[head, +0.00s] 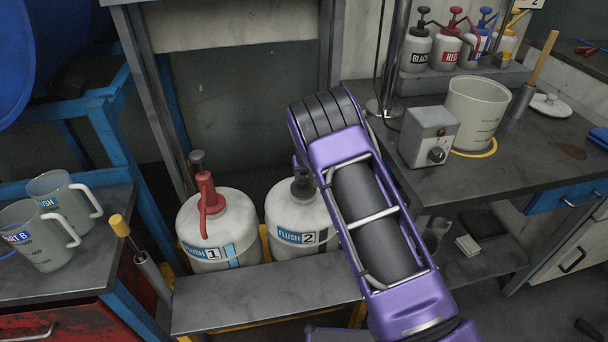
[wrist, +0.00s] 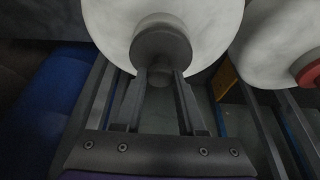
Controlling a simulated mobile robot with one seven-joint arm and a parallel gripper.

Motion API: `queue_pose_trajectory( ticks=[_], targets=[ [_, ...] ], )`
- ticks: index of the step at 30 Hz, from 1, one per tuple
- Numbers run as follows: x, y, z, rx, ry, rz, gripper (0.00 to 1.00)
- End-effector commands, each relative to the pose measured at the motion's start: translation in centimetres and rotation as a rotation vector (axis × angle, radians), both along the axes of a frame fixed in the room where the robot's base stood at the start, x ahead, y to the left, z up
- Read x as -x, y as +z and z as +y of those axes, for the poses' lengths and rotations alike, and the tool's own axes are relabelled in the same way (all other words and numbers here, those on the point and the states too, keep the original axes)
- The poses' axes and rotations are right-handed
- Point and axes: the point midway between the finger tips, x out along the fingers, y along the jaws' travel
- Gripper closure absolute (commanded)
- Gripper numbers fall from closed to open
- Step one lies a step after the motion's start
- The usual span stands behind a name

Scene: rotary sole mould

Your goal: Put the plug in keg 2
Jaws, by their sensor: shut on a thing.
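Keg 2 (head: 300,225) is a white round keg labelled FLUSH 2 on the low shelf, partly hidden behind my purple arm in the head view. The dark plug (head: 303,186) is at its top opening. In the wrist view the plug (wrist: 160,46) is a dark round piece in front of the white keg (wrist: 215,22). My gripper (wrist: 160,78) is shut on the plug's narrower near end, one finger on each side. I cannot tell how deep the plug sits in the opening. In the head view my fingers are mostly hidden by the arm.
Keg 1 (head: 215,232) with a red pump (head: 208,192) stands just left of keg 2. A metal frame post (head: 155,95) rises behind keg 1. Jugs (head: 65,205) stand on the left bench.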

Motion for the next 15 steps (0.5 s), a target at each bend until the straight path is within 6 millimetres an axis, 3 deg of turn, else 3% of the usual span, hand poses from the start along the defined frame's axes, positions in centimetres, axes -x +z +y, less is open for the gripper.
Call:
queue_pose_trajectory(
  ticks=[13, 14, 15],
  targets=[
    [0.02, -0.82, 0.02, -0.001, 0.0, 0.0, 1.0],
    [0.01, -0.82, 0.01, -0.001, 0.0, 0.0, 0.57],
    [0.02, -0.81, 0.01, 0.0, 0.0, 0.0, 0.5]
  ],
)
